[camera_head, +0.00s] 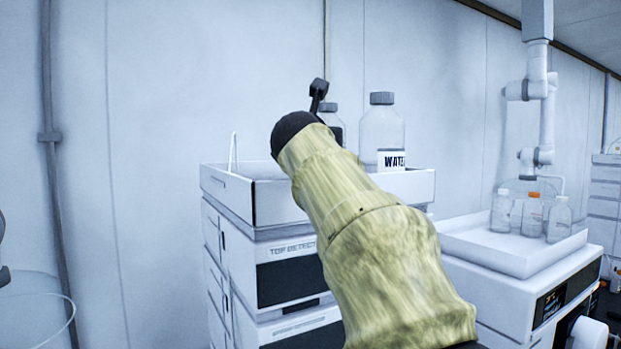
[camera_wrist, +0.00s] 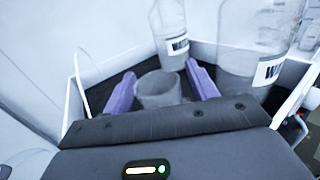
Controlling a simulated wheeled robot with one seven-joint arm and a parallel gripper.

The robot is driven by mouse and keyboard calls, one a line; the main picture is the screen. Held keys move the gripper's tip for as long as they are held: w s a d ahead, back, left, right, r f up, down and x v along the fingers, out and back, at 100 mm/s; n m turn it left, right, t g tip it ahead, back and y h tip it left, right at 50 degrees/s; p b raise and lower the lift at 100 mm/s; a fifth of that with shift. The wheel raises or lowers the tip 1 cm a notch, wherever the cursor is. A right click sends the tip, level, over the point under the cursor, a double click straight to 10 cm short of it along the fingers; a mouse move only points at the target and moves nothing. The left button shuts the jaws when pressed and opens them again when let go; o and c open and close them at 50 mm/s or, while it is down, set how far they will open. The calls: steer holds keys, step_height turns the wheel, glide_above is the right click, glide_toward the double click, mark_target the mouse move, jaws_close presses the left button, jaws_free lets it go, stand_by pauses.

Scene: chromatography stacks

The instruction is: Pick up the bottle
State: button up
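In the wrist view my gripper (camera_wrist: 162,88) is open, with one purple finger on each side of a grey, round, cap-like top (camera_wrist: 158,90). I see a narrow gap on either side, and the body below is mostly hidden. Behind it stands a clear bottle with a white label (camera_wrist: 170,32). A larger clear bottle marked WATER (camera_wrist: 258,45) stands close to the right finger. In the head view a clear grey-capped WATER bottle (camera_head: 381,132) and a partly hidden bottle with a dark label (camera_head: 336,126) stand in the tray. My arm hides the rest.
The bottles stand in a white-walled tray (camera_head: 228,186) on top of a stack of instrument units (camera_head: 290,272). To the right, a lower white tray (camera_head: 482,248) holds several small bottles (camera_head: 530,214). A white jointed duct (camera_head: 546,110) hangs above it.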

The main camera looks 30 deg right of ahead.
jaws_close()
steer(key=shift+s, duration=0.1)
steer(key=shift+r, duration=0.15)
step_height(320, 180, up, 10)
steer(key=p, duration=0.4)
stand_by(0.5)
